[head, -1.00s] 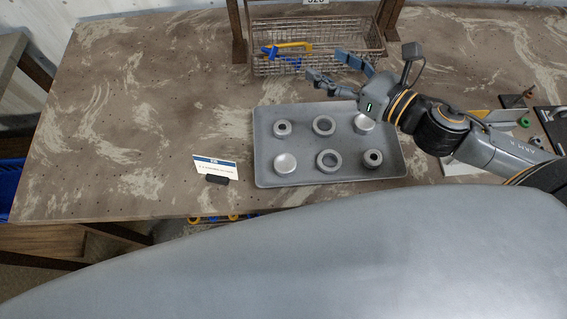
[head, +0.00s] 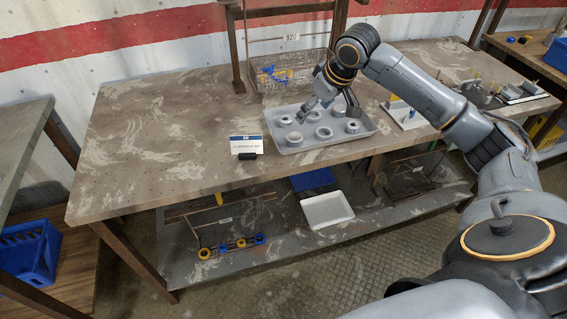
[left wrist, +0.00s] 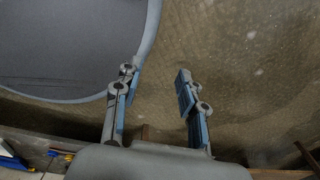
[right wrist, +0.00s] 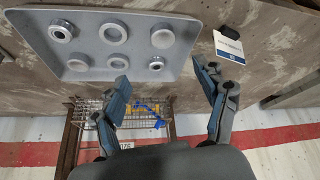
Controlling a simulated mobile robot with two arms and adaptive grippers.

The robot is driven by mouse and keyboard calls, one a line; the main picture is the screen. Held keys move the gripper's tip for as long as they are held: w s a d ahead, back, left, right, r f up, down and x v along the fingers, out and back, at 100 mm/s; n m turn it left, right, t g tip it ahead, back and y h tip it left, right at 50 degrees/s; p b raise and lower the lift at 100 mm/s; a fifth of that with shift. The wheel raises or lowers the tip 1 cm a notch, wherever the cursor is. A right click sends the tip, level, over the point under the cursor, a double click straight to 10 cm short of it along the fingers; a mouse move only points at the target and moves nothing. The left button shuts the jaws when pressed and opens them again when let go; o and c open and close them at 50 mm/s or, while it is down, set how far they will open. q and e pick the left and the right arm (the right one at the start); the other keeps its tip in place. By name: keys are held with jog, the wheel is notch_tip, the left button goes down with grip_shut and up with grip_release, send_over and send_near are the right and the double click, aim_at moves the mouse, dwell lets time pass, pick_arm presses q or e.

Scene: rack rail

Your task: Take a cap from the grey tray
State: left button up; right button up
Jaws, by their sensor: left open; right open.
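The grey tray (head: 310,147) lies on the bench and holds several round grey pieces in two rows. Some are rings or have a hole; a cap with a closed, pale top (right wrist: 162,38) shows in the right wrist view, where the tray (right wrist: 137,47) fills the upper left. My right gripper (head: 312,103) is over the tray's back left part in the head view. In the right wrist view its fingers (right wrist: 164,90) are apart and empty, short of the tray. My left gripper (left wrist: 157,84) is open and empty, over the floor, away from the tray.
A wire basket (head: 290,78) with blue and yellow parts stands behind the tray under a frame. A label card (head: 246,145) stands left of the tray. Fixtures (head: 405,115) stand to the right. The bench's left part is clear. A white bin (head: 327,210) sits on the lower shelf.

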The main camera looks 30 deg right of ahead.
send_near(295, 137)
jog(key=x, duration=0.2)
jog(key=shift+w+d+f+p, duration=0.25)
jog(key=shift+d+f+p, duration=0.05)
jog(key=shift+w+a+f, duration=0.1)
jog(key=shift+w+f, duration=0.05)
jog(key=shift+f, duration=0.25)
jog(key=shift+w+a+f, duration=0.1)
jog(key=shift+f, duration=0.25)
jog(key=p+x, duration=0.1)
jog(key=x, duration=0.2)
jog(key=shift+w+a+f, duration=0.2)
jog(key=shift+w+f, duration=0.05)
jog(key=shift+f, duration=0.05)
jog(key=shift+w+f, duration=0.15)
jog(key=shift+f, duration=0.2)
pick_arm(q)
jog(key=shift+w+d+r, duration=0.9)
jog(key=shift+w+d, duration=0.15)
jog(key=shift+d, duration=0.1)
pick_arm(e)
jog(key=c, duration=1.1)
